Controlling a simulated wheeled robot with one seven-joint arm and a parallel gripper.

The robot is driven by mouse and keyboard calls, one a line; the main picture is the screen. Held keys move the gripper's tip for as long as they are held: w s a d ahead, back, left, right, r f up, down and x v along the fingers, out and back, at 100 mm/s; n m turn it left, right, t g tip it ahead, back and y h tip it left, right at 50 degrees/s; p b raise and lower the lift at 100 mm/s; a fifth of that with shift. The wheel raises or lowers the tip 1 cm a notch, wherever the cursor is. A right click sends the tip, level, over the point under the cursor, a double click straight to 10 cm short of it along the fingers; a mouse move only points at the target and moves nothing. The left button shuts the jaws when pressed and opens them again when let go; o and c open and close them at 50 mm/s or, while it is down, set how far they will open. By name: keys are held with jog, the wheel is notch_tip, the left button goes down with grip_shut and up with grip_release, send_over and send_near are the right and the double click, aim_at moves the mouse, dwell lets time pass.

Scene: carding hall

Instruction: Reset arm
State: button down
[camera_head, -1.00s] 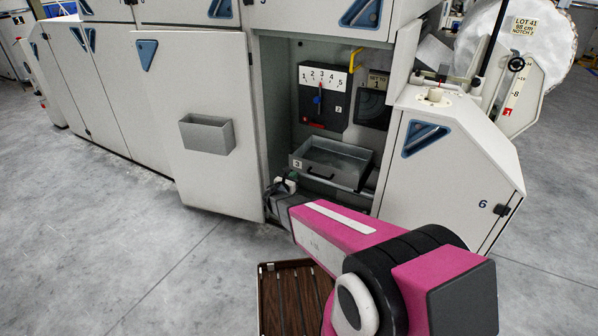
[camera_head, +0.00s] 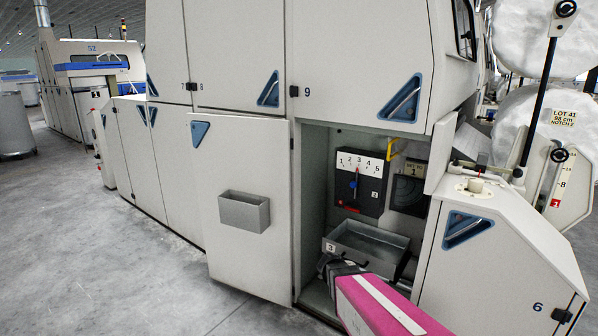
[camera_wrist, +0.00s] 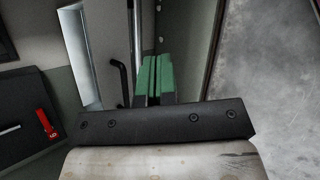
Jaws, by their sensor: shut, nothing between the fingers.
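My gripper shows in the wrist view, where its two green finger pads (camera_wrist: 153,78) lie together, shut with nothing between them. It is inside or at the mouth of the open machine compartment (camera_head: 318,185). In the head view my magenta arm enters at the bottom right, and my fingertips cannot be made out beside the grey tray marked 3 (camera_head: 372,236). In the wrist view a dark bar handle (camera_wrist: 122,82) is just left of the fingers; I cannot tell whether they touch.
The compartment's open door (camera_head: 240,255) with a grey bin (camera_head: 243,211) stands left of the opening. A slanted cabinet marked 6 (camera_head: 490,255) stands close on the right. Above the tray is a dial box (camera_head: 360,185) with a red pointer. Floor (camera_head: 110,270) is clear at left.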

jog(key=s+a+r+m+g+y, duration=0.1)
jog(key=s+a+r+m+y, duration=0.1)
jog(key=s+m+y, duration=0.2)
jog(key=s+a+r+m+g+y, duration=0.2)
jog(key=s+r+m+y, duration=0.1)
jog(key=s+m+y, duration=0.2)
jog(key=shift+s+m, duration=1)
jog(key=shift+m, duration=0.1)
